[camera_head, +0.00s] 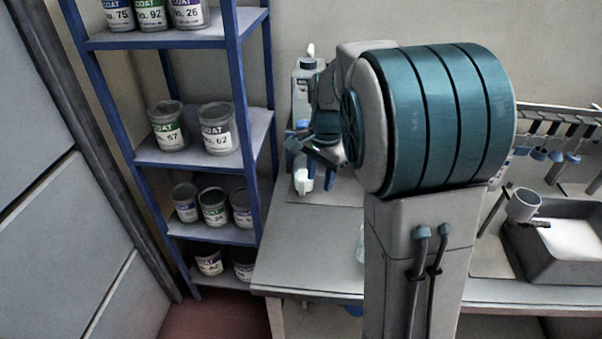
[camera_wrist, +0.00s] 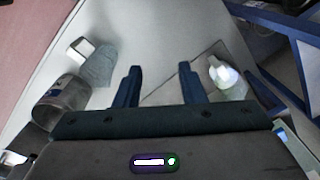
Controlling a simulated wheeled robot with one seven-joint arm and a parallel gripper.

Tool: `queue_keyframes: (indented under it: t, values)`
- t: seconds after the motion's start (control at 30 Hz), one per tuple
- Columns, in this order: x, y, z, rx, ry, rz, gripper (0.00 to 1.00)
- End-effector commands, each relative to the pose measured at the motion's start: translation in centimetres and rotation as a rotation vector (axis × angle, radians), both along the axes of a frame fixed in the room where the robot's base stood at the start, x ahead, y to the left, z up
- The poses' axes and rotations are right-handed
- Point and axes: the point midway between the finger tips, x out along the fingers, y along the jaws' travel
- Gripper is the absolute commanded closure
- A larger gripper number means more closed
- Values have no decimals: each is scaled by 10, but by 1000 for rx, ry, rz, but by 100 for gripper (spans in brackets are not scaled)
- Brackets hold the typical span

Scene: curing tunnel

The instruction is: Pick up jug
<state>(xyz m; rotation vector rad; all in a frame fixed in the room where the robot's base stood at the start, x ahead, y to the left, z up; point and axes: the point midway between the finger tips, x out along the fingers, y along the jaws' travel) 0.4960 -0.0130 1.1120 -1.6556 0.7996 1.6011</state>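Which vessel is the jug is not certain. In the wrist view a clear, greyish cylindrical vessel (camera_wrist: 60,97) stands on the grey table at the left, outside my fingers. In the head view only a sliver of something clear (camera_head: 361,246) shows beside my arm, which hides the rest. A grey cup-like vessel (camera_head: 522,205) with a dark handle is at the sink's left edge. My gripper (camera_head: 316,169) is above the back of the table, pointing down. In the wrist view its two blue fingers (camera_wrist: 160,68) are apart with only table between them.
A white-capped bottle (camera_wrist: 222,73) stands right of my fingers in the wrist view. A large white bottle (camera_head: 304,84) stands at the back wall. A blue shelf (camera_head: 190,150) with several paint cans is left. A sink (camera_head: 550,268) is right. The table's front left (camera_head: 305,240) is clear.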

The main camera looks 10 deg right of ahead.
Motion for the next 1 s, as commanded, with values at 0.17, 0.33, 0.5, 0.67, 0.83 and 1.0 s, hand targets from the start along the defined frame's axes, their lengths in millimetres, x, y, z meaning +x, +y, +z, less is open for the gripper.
queue_keyframes:
  t: [0.17,0.33,0.5,0.67,0.83,1.0]
  values:
    - [54,1,-31,-79,51,-233,63]
    - [98,7,-61,-183,56,-434,63]
    - [134,21,-88,-291,22,-594,63]
    - [155,33,-106,-360,-20,-685,63]
    - [164,41,-115,-395,-48,-729,63]
    - [165,36,-129,-401,-51,-738,63]
